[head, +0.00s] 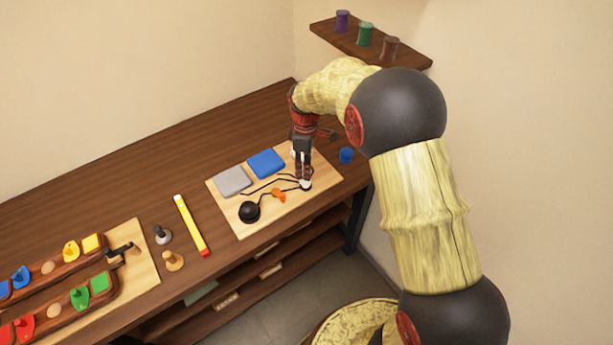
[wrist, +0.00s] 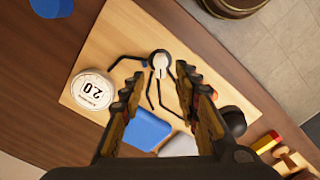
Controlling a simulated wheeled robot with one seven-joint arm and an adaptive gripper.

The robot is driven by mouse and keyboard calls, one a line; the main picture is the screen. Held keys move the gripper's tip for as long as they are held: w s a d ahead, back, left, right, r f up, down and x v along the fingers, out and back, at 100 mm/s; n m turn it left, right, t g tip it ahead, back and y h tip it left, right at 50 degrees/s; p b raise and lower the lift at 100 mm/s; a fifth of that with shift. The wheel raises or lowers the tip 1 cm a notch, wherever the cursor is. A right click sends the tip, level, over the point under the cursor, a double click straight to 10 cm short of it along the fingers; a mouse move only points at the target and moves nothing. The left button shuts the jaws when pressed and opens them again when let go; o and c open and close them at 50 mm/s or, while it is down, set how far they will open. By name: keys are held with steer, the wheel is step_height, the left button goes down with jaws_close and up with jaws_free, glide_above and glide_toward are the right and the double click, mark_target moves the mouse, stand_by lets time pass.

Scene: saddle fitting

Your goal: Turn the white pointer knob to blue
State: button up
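The white pointer knob (wrist: 159,62) sits on a light wooden board (wrist: 110,35), with a thin dark line on its pale face and a dark ring around it. In the head view the knob (head: 305,185) shows just under my fingertips. My gripper (wrist: 154,84) is open, pointing down, with its fingers apart on either side of the knob; I cannot tell whether they touch it. Several black lines fan out from the knob over the board. A blue pad (head: 266,163) and a grey pad (head: 232,181) lie on the board. Which way the pointer faces is unclear.
A black round knob (head: 249,211) and an orange piece (head: 278,195) are also there. A blue cylinder (head: 346,155) stands at the bench end. A yellow-red bar (head: 192,225) lies left of the board.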

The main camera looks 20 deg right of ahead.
mark_target(305, 182)
step_height(305, 182, down, 5)
steer(key=shift+f+b, duration=0.1)
steer(key=shift+b, duration=0.3)
steer(key=c, duration=0.3)
jaws_close()
